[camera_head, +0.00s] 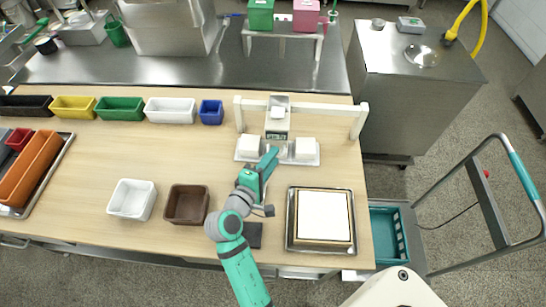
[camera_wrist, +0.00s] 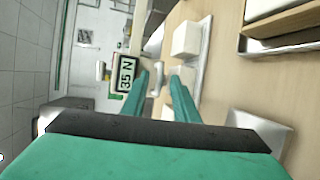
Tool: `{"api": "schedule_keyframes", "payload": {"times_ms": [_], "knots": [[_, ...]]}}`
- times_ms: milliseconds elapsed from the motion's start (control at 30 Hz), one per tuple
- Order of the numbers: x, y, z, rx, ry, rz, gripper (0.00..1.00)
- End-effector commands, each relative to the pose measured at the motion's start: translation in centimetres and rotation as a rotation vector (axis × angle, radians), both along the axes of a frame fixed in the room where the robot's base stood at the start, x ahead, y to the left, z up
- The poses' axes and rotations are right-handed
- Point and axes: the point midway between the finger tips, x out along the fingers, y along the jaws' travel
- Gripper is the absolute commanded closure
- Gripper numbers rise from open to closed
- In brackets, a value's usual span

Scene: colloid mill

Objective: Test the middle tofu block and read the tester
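The tester (camera_head: 277,124), a grey-white upright unit, stands at the back middle of the table behind a white tray (camera_head: 314,160). Its display (camera_wrist: 125,73) reads "35 N" in the wrist view, turned sideways. White tofu blocks sit at the tray's left (camera_head: 248,146) and right (camera_head: 305,148). The middle block is mostly hidden by my gripper and the tester in the head view; a pale block (camera_wrist: 182,75) shows partly behind a finger in the wrist view. My gripper (camera_head: 270,155) is in front of the tester, its fingers apart (camera_wrist: 160,82). I see nothing clearly held; contact is unclear.
A white rail frame (camera_head: 330,107) spans behind the tray. A metal tray with a large white slab (camera_head: 324,216) lies at right. White (camera_head: 132,198) and brown (camera_head: 187,204) bins stand at left. Coloured bins line the back left. The table's left middle is clear.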

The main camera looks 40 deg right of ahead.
Motion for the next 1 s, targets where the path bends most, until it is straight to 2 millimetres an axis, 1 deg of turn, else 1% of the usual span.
{"api": "schedule_keyframes", "payload": {"times_ms": [300,500,633,1000], "knots": [[-2.5,5.2,1.2,0.001,0.002,0.004,0.73],[-3.7,7.5,1.8,0.0,0.0,0.002,0.73],[-4.1,8.2,1.9,0.001,0.001,-0.001,0.73],[-4.2,8.4,2.0,0.0,0.0,-0.001,0.73]]}}
